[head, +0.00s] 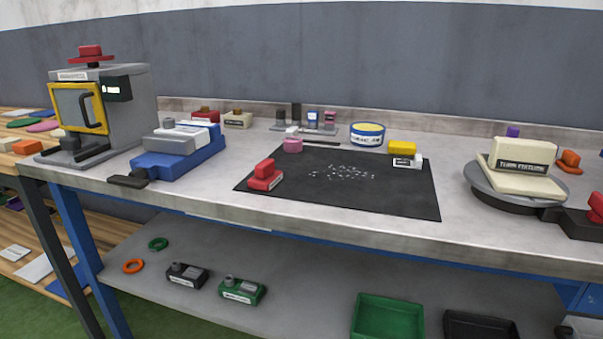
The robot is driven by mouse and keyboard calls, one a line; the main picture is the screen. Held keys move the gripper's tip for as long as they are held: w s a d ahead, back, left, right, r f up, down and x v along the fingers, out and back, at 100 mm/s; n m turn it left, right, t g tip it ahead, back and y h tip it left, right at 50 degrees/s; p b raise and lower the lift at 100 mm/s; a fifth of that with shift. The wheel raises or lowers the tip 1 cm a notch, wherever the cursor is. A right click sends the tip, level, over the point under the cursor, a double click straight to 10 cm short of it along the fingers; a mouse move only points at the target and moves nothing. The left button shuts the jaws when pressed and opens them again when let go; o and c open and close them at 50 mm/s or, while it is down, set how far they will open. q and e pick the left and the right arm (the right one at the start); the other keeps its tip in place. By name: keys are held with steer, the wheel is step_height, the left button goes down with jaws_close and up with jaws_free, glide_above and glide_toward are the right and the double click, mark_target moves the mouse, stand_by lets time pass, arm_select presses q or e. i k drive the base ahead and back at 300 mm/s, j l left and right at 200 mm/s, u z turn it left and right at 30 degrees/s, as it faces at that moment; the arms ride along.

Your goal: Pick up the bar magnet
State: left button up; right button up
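No bar magnet can be told for certain. A red block with a pale label (265,176) and a raised red top sits on the left part of the black mat (400,195); it may be the magnet, but its label is too small to read. Small pale bits (343,172) lie scattered on the middle of the mat. A yellow block (402,148) and a small white labelled block (407,162) are at the mat's back right corner. Neither of my grippers can be made out in the head view.
A grey machine with a yellow-framed window (77,108) and a blue-based device (180,160) stand at the left. A round turntable (490,192) bearing a cream fixture (525,160) is at the right. A round tin (367,136) stands behind the mat. The bench front is mostly clear.

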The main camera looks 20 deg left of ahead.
mark_target(265, 177)
steer(key=j+z, duration=0.15)
steer(key=z, duration=0.2)
steer(key=j+z, duration=0.15)
steer(key=z, duration=0.2)
steer(key=j+z, duration=0.15)
steer(key=z, duration=0.2)
steer(key=k+j+z, duration=0.2)
steer(key=j, duration=0.15)
steer(key=j+z, duration=0.15)
steer(key=j, duration=0.25)
steer(key=k+j+z, duration=0.2)
steer(key=i+j, duration=0.05)
steer(key=j, duration=0.1)
